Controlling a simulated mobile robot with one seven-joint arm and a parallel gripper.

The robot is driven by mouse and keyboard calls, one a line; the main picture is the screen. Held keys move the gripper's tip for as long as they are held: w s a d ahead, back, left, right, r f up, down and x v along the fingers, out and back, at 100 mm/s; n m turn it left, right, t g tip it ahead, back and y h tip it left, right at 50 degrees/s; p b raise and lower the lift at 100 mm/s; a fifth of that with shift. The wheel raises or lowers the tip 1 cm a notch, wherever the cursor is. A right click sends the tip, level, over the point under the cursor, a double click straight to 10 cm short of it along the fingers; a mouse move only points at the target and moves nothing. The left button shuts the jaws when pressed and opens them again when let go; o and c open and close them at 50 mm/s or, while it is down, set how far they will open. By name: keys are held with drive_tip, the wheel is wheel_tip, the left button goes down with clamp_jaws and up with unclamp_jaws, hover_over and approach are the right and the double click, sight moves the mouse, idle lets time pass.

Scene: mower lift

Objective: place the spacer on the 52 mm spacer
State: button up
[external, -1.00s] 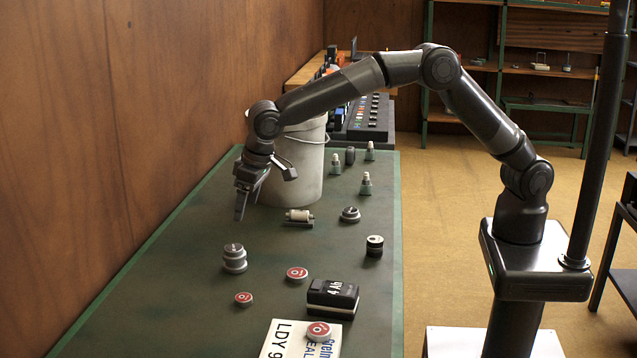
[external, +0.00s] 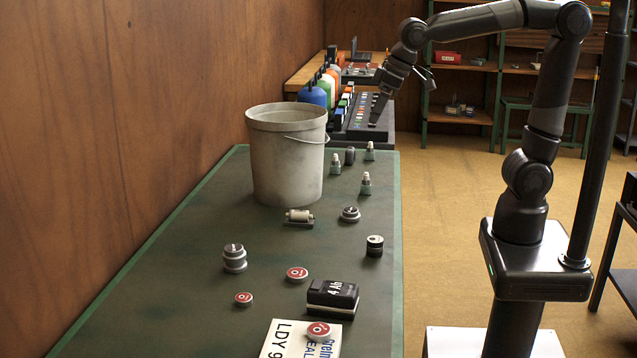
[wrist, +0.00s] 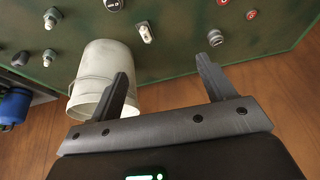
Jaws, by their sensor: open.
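A grey stepped stack (external: 234,263) stands upright on the green bench left of centre; it looks like one grey spacer with a dark marked top (external: 234,248) resting on a wider grey spacer. I cannot read its markings or tell for sure which part is the 52 mm spacer. The stack also shows in the wrist view (wrist: 215,38), beyond the right fingertip. My gripper (external: 403,96) is open and empty, high above the far end of the bench, well away from the stack.
A roller on a stand (external: 299,217), a grey disc (external: 350,215), a dark cylinder (external: 374,246), red discs (external: 297,274) and a black block (external: 333,294) lie around. Bottles (external: 313,95) stand behind.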

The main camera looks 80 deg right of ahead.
drive_tip(key=s+d+f, duration=0.2)
drive_tip(key=s, duration=0.6)
drive_tip(key=s+d+f+t, duration=0.1)
drive_tip(key=s+d+f, duration=0.1)
drive_tip(key=s, duration=0.7)
drive_tip(key=shift+s+d+f, duration=0.2)
drive_tip(key=shift+f, duration=0.35)
